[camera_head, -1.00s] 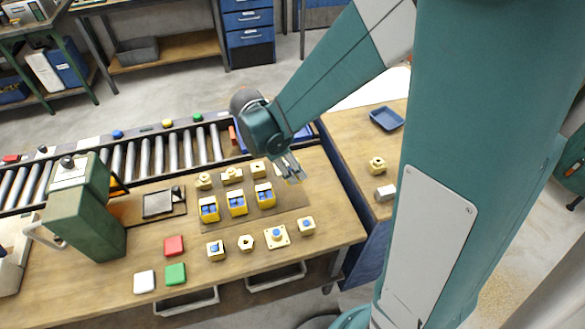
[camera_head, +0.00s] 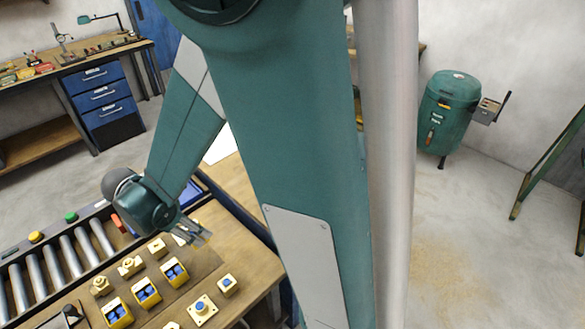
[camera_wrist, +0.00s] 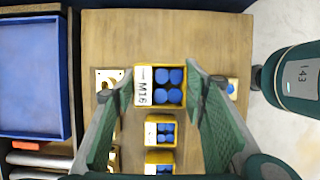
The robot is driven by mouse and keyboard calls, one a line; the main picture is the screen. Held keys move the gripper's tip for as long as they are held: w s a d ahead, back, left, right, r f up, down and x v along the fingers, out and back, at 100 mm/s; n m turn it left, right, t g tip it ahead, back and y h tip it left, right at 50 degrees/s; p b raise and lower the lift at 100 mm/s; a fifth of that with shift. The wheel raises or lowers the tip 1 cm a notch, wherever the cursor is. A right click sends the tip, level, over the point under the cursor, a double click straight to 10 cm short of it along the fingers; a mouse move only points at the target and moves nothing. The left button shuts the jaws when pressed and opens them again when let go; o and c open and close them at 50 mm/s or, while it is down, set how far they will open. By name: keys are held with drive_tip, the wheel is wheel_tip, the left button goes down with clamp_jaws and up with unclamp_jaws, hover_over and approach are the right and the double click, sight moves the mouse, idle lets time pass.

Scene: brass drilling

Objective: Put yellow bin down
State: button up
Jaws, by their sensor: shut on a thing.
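In the wrist view my gripper (camera_wrist: 160,95) has its two green fingers along both sides of a yellow bin (camera_wrist: 143,101) marked M16, with blue cylinders inside. This bin looks larger than the others, so nearer the camera; I cannot tell its height above the table. Two more yellow bins with blue parts (camera_wrist: 151,142) (camera_wrist: 151,173) are lined up below it. In the head view my gripper (camera_head: 190,233) is at the table's far right part. Three yellow bins (camera_head: 117,312) (camera_head: 147,293) (camera_head: 174,272) stand on the brown mat there. The held bin is not clear in that view.
Yellowish blocks (camera_head: 157,248) stand in a row behind the bins, and a block with a blue button (camera_head: 202,307) in front. A roller conveyor (camera_head: 60,257) runs along the left. A large blue tray (camera_wrist: 30,75) lies at left in the wrist view. Bare wood shows beyond the held bin.

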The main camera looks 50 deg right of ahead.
drive_tip(key=d+r+p, duration=0.2)
drive_tip(key=d+r, duration=0.2)
drive_tip(key=d, duration=1.7)
drive_tip(key=s+d+r+p, duration=0.1)
drive_tip(key=d+r+p, duration=0.2)
drive_tip(key=d, duration=1.9)
drive_tip(key=shift+r, duration=0.4)
drive_tip(key=shift+f, duration=0.1)
drive_tip(key=shift+a+f, duration=0.1)
drive_tip(key=shift+f, duration=2.75)
drive_tip(key=shift+f, duration=0.1)
drive_tip(key=shift+f, duration=2)
drive_tip(key=shift+f+b, duration=0.15)
drive_tip(key=shift+b, duration=0.2)
